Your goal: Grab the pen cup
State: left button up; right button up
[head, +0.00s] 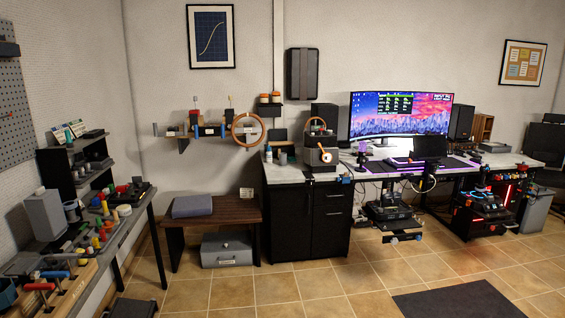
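I cannot clearly make out which thing is the pen cup, as everything is small and far off. A small grey cup-like container (283,158) stands upright on the left end of the desk, and I cannot tell whether it holds pens. A cup-like holder (195,117) with something thin standing in it sits on the wall shelf. No gripper of mine can be made out in the head view.
The desk (350,172) carries a wide monitor (399,115) and speakers, above a black cabinet (330,218). A crowded workbench (85,250) runs along the left. A wooden bench (240,213) stands over a grey box (227,250). Tiled floor (290,290) lies open in front, with a dark mat (455,300).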

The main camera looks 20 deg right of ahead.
aim_at(282, 157)
jog(key=i+l+z, duration=0.4)
jog(key=i, duration=0.5)
jog(key=i+z, duration=0.4)
jog(key=i, duration=2.55)
